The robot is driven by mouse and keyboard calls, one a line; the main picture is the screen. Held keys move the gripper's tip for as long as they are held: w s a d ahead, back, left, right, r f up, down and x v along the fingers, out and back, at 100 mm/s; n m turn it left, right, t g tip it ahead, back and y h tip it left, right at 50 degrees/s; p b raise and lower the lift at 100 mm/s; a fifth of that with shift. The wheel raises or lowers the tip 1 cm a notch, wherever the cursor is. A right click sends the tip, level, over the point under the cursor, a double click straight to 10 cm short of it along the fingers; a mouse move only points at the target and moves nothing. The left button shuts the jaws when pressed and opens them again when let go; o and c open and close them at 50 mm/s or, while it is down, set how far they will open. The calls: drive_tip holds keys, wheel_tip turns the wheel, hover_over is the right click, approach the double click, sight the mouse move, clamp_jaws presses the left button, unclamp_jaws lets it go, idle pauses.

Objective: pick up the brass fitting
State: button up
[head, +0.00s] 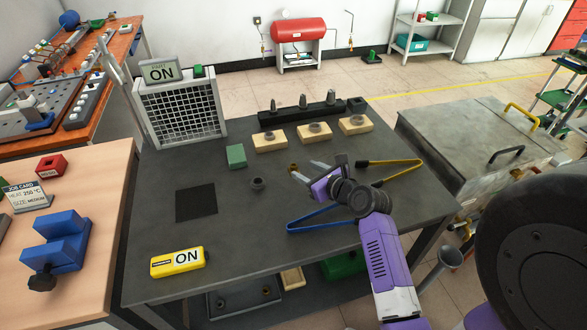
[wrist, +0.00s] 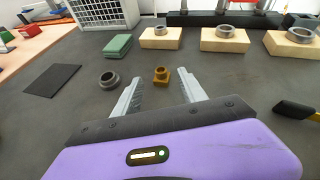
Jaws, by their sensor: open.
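The brass fitting (wrist: 161,76) is a small golden-brown piece standing on the dark table in the wrist view. It lies just ahead of my gripper (wrist: 157,88), between the lines of its two fingers. In the head view the fitting (head: 293,168) shows as a small brown spot by the fingertips. My gripper (head: 306,171) is open and empty, low over the table. Whether the fingertips reach past the fitting's sides is hard to tell.
A grey collar (wrist: 108,79) stands left of the fitting. A green block (head: 236,156) and wooden blocks with rings (head: 270,141) lie behind. Blue-handled tongs (head: 322,222) and yellow-handled tongs (head: 390,163) lie near my arm. A black square (head: 196,203) lies to the left.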

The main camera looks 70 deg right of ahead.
sight(295, 167)
drive_tip(key=shift+w+d+f+m, duration=0.1)
drive_tip(key=shift+w+d+m, duration=0.2)
drive_tip(key=shift+m, duration=0.2)
drive_tip(key=x, duration=0.7)
drive_tip(key=shift+f, duration=0.45)
drive_tip(key=shift+a, duration=0.1)
drive_tip(key=shift+c, duration=0.2)
clamp_jaws()
